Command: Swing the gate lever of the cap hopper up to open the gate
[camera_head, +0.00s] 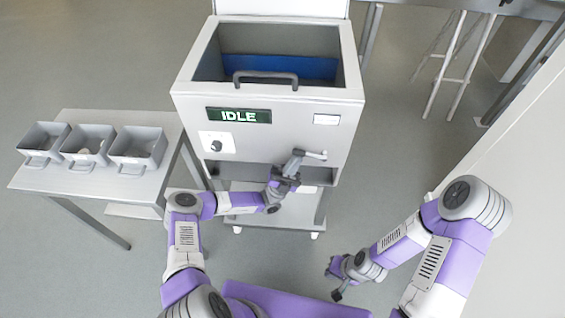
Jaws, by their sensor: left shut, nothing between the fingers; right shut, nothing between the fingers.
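The cap hopper (290,118) is a light grey cabinet with an open top and a green display reading "IDLE". My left gripper (287,176) is shut and empty just below and left of the lever, in front of the dark slot under the front panel. I cannot tell whether it touches the lever. My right gripper (333,281) is shut and empty, low over the floor, well away from the hopper.
A side table (150,190) on the left carries three grey bins: left bin (45,138), middle bin (88,143), right bin (139,148). The hopper's front has a dark handle (265,76) and a knob (216,145). A pale wall or panel (510,130) borders the right side.

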